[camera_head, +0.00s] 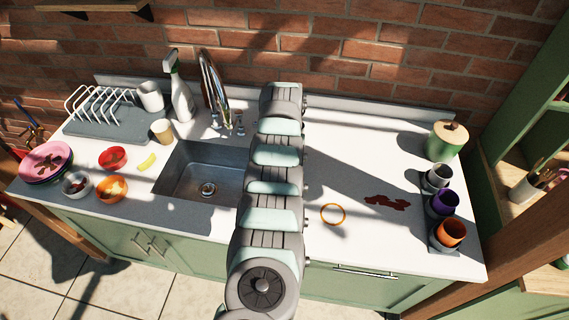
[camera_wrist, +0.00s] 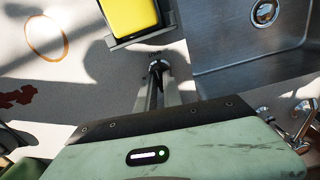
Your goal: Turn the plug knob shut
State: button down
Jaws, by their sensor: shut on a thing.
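My gripper (camera_wrist: 158,70) points down at the counter beside the sink in the wrist view, its fingers close together. It is shut on a small dark knob that looks like the plug knob (camera_wrist: 157,64), mostly covered by the fingertips. Small dark marks show on the counter around it, too small to read. The sink (camera_head: 180,172) is an empty steel basin with a round drain (camera_head: 208,188); the drain also shows in the wrist view (camera_wrist: 265,12). Whether its plug is up or down I cannot tell. In the head view my arm hides the gripper and the knob.
A yellow block (camera_wrist: 128,14) in a grey holder lies close to my fingers. The tap (camera_head: 213,85) and its handles (camera_wrist: 300,118) stand behind the sink. An orange ring (camera_head: 333,214) and a dark red stain (camera_head: 387,202) mark the counter; cups (camera_head: 451,233) stand far right.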

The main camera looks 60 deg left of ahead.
dwell(0.4)
jog(key=c, duration=1.5)
grip_release()
jog(key=shift+r, duration=0.15)
notch_tip(320, 180, up, 10)
jog(key=shift+r, duration=0.25)
